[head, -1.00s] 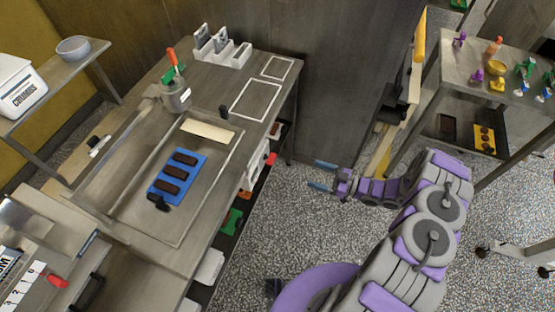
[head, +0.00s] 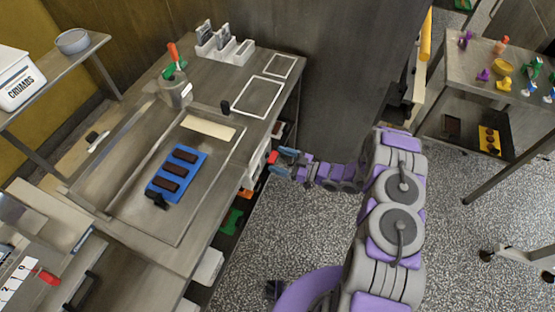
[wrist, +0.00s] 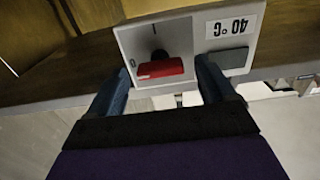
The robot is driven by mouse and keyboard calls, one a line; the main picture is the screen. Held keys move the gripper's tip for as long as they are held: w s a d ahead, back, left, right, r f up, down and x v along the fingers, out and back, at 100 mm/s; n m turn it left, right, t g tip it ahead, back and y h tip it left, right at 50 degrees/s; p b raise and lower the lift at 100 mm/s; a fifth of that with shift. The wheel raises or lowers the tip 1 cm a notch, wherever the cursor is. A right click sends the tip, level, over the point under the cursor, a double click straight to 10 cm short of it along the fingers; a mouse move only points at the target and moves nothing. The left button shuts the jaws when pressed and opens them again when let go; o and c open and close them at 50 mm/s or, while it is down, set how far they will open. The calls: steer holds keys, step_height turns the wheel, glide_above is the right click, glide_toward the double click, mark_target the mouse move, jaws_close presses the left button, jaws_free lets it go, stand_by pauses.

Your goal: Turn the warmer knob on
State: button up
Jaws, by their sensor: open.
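The warmer's white control box (wrist: 185,30) fills the top middle of the wrist view, with a "40 °C" label that reads upside down. Its red knob (wrist: 160,68) is a bar lying nearly level in that view, with a small mark at its left end. My gripper (wrist: 160,80) is open, one blue finger on each side of the red knob; I cannot tell whether either touches it. In the head view my gripper (head: 283,158) is at the bench's right side, by the white box (head: 257,164) and the red knob (head: 272,157).
The steel bench (head: 215,225) carries a blue mold (head: 176,173) with dark bars, and a pot (head: 178,92). A lower shelf under the bench holds a green item (head: 231,220). The speckled floor (head: 300,225) right of the bench is open.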

steer(key=shift+w+a, duration=0.25)
steer(key=shift+a, duration=0.45)
steer(key=c, duration=1.1)
